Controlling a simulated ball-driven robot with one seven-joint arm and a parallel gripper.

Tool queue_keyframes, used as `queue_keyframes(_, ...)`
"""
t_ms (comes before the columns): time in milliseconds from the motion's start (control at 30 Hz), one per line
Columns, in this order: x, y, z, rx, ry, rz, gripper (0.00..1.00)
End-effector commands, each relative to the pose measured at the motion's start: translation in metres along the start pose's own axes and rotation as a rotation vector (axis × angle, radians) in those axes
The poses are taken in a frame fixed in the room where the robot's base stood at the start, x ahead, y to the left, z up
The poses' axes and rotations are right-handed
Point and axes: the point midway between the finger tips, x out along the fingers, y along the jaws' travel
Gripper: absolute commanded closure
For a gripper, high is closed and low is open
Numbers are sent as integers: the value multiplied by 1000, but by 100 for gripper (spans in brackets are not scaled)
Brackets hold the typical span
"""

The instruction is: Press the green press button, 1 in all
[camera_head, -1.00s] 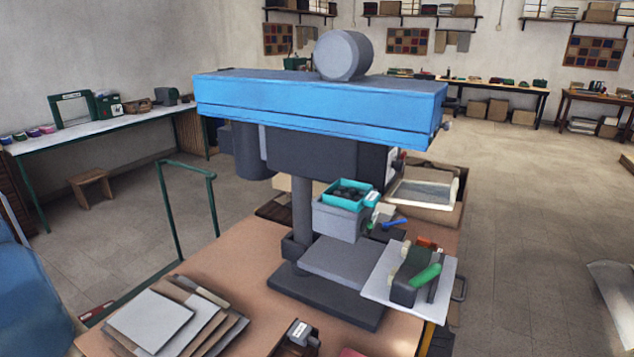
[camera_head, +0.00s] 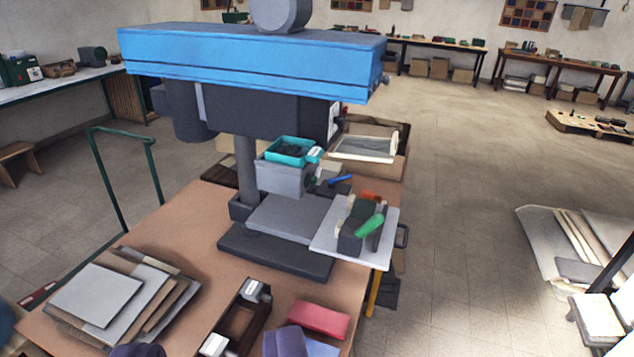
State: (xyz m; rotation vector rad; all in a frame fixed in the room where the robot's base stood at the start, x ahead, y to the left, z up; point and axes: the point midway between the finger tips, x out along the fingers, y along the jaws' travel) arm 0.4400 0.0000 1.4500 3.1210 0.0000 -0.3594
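A press with a long blue head (camera_head: 250,60) and a grey base (camera_head: 275,250) stands on the brown table. A grey box (camera_head: 283,180) sits in front of its column, under a teal tray (camera_head: 290,150) of dark pieces. A small dark green round shape (camera_head: 312,181) shows almost edge-on at the box's right side. It may be the green press button, but it is too small to be sure. A bright green handle (camera_head: 369,225) lies on a pale board at the press's right. I cannot make out my gripper in this view.
Stacked grey and brown boards (camera_head: 100,296) lie at the table's left. A dark wooden tray (camera_head: 238,318), a red block (camera_head: 319,318) and purple cloth (camera_head: 286,343) are at the front. A cream-rimmed tray (camera_head: 365,148) is behind the press. The floor at right is mostly open.

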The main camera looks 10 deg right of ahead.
Motion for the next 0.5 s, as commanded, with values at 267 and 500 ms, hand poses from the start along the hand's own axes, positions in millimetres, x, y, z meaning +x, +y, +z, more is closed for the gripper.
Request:
queue_keyframes(267,0,0,0,0,0,0,100)
queue_keyframes(500,0,0,0,0,0,0,100)
